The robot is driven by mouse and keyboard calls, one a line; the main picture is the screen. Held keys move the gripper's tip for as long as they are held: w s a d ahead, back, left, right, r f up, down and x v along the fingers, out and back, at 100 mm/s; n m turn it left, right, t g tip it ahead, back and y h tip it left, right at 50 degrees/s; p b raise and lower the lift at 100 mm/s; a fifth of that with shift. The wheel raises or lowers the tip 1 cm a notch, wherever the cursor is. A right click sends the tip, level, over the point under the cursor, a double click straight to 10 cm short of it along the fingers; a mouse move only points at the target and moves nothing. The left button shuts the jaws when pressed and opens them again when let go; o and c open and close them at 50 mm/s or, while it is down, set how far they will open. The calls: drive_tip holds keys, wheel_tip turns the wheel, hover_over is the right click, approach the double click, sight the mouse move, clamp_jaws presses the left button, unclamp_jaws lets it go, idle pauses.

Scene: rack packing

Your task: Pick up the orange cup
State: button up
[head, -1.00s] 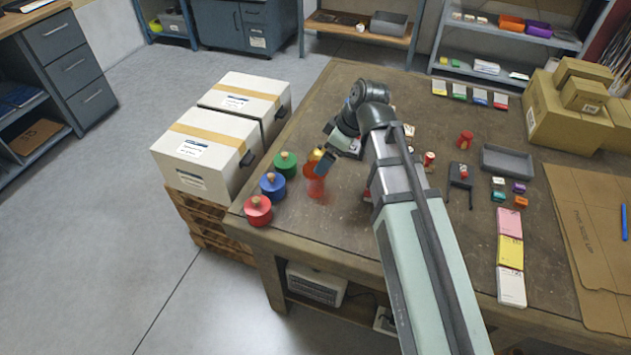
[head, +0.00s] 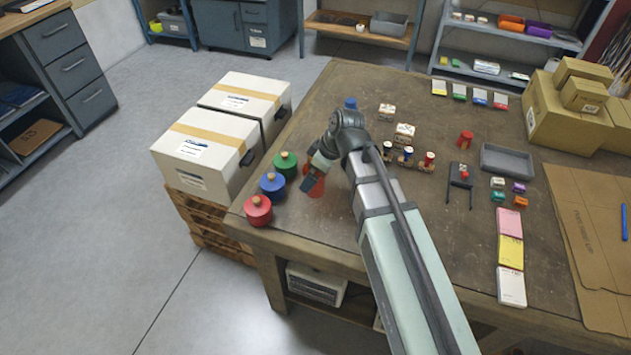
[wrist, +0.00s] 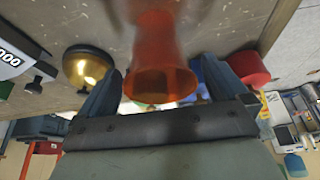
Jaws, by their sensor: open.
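The orange cup (head: 318,187) is translucent and stands on the wooden table near its left edge, partly hidden by my gripper in the head view. In the wrist view the orange cup (wrist: 160,50) fills the middle, with its open rim towards the camera. My gripper (wrist: 163,78) is open, with one dark finger on each side of the cup. I cannot tell whether the fingers touch it. In the head view my gripper (head: 307,184) is low at the cup.
Red (head: 258,210), blue (head: 272,185) and green (head: 286,163) lidded pots stand in a row left of the cup. A gold rounded object (wrist: 88,66) is close beside one finger. Right of my arm are small blocks, a grey tray (head: 507,160) and cards. Bare table lies in front.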

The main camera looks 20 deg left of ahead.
drive_tip(key=shift+x, duration=0.75)
drive_tip(key=shift+c, duration=0.3)
drive_tip(key=c, duration=0.9)
